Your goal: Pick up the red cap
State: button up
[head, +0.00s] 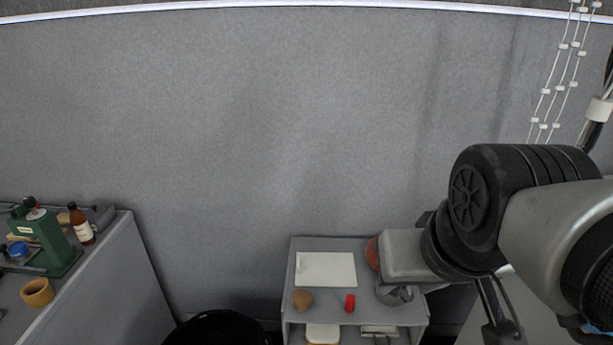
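A small red cylindrical object, which looks like the red cap (350,303), stands upright on the top of a small grey shelf unit (337,323), near its front edge. My arm comes in from the right. My gripper (502,333) shows only partly at the lower right, with dark fingers pointing down, right of the shelf unit and apart from the red cap. Whether its fingers are open or shut is unclear.
On the shelf unit are a pale flat sheet (326,269), a brown round object (302,299) and, at right, a greyish object (393,293) partly behind my arm. At left, a grey table holds a green device (45,240), a brown bottle (82,225) and a tan cup (38,292).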

aim_at(350, 299)
jog(key=k+j+z, duration=0.1)
jog(key=i+l+z, duration=0.1)
jog(key=z, duration=1)
jog(key=u, duration=1.25)
jog(key=k+j+z, duration=0.25)
jog(key=z, duration=0.4)
jog(key=j+z, duration=0.15)
jog(key=z, duration=0.25)
jog(key=k+j+z, duration=0.1)
jog(key=z, duration=0.3)
jog(key=k+j+z, duration=0.1)
jog(key=z, duration=0.25)
jog(key=k+j, duration=0.25)
jog(key=k, duration=0.25)
